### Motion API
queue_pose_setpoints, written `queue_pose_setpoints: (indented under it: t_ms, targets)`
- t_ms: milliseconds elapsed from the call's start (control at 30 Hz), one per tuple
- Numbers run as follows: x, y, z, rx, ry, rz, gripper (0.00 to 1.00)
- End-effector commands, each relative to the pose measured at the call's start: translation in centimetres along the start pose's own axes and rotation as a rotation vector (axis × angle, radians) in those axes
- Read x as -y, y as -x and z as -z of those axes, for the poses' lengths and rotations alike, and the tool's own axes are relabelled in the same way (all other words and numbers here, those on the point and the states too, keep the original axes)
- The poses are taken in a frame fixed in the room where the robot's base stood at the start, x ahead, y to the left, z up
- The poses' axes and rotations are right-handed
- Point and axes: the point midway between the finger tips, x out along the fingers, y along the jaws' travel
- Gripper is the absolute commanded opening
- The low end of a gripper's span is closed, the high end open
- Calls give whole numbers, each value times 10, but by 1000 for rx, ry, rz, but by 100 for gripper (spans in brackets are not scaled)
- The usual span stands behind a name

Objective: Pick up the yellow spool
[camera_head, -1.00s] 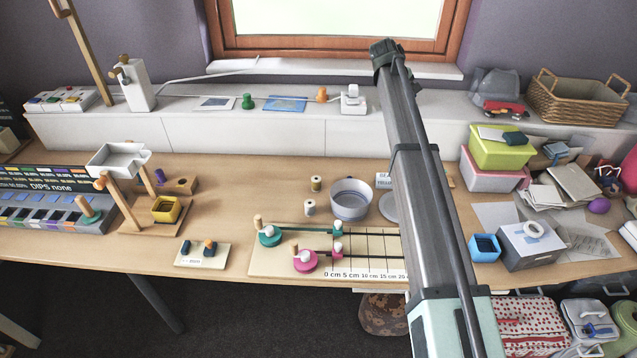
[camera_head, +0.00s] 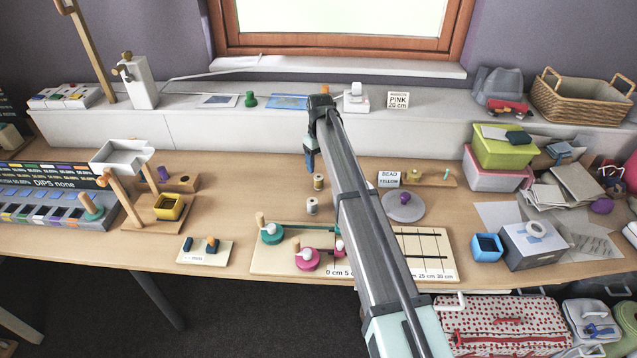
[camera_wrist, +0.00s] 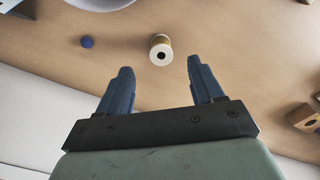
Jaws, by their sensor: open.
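My gripper (camera_head: 310,160) is above the table near the back, just behind and left of the yellow spool. In the wrist view my gripper (camera_wrist: 159,64) has its two blue fingers apart with nothing between them. The spool lies just beyond the fingertips, roughly centred on the gap.
A grey disc (camera_head: 403,207) and a board with pink and green discs (camera_head: 262,262) are nearby.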

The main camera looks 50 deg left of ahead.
Motion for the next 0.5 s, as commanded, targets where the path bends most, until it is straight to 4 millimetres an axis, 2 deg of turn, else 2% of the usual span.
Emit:
queue_pose_setpoints:
  t_ms: [33,133,500]
  targets:
    - [0,-10,0,2,0,1,66]
    - [0,-23,0,1,0,0,66]
    - [1,-48,1,0,1,-1,66]
